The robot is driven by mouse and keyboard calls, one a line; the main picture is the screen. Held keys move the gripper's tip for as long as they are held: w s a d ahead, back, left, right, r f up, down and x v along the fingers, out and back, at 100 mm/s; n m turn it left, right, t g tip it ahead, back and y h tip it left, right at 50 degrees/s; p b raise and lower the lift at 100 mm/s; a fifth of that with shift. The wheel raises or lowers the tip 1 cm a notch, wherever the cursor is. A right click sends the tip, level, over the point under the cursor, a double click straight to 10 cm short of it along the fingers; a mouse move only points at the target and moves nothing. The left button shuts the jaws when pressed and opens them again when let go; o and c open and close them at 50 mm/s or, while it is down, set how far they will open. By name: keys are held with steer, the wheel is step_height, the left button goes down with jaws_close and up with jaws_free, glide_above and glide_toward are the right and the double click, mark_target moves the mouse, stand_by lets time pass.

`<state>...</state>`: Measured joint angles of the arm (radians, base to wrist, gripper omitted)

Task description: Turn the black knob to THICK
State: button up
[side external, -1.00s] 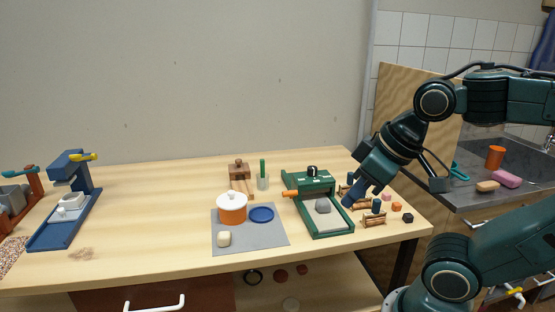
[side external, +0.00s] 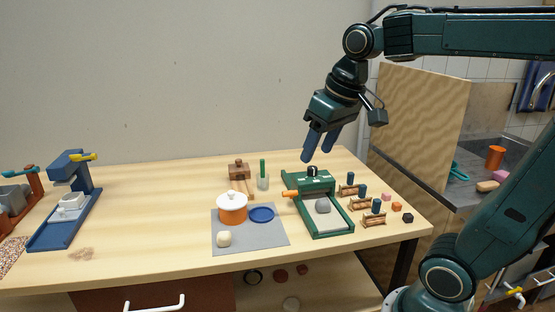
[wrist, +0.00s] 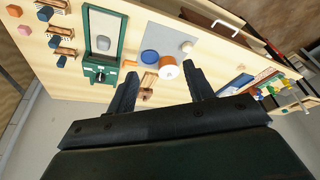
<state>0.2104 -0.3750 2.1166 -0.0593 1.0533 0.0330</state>
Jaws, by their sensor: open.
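The black knob (side external: 312,171) sits on top of the back end of a green press-like device (side external: 318,187) on the table. It also shows in the wrist view (wrist: 101,77), on the green device's near end. White label patches lie beside the knob; their lettering is too small to read. A grey lump (side external: 323,205) lies on the device's pale bed. My gripper (side external: 319,158) is open and empty, pointing down in the air above the back of the device, near the knob in the side view. In the wrist view its two fingers (wrist: 158,88) are spread, with the knob left of them.
A grey mat (side external: 277,236) holds an orange pot (side external: 232,209), a blue dish (side external: 262,214) and a pale lump. Wooden racks (side external: 374,219) with small blocks stand right of the device. A wooden tool and a green-handled item stand behind the mat.

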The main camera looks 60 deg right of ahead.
steer(key=w+d+r+m+g, duration=0.1)
steer(key=w+d, duration=0.5)
steer(key=m+g, duration=0.3)
steer(key=m, duration=0.1)
glide_above(313, 167)
step_height(313, 167, down, 6)
steer(key=shift+s+f+y, duration=0.15)
steer(key=shift+f+y, duration=0.1)
steer(key=shift+y, duration=0.15)
steer(key=shift+f, duration=0.1)
steer(key=shift+a+f, duration=0.15)
steer(key=shift+f, duration=6.65)
steer(key=c, duration=1)
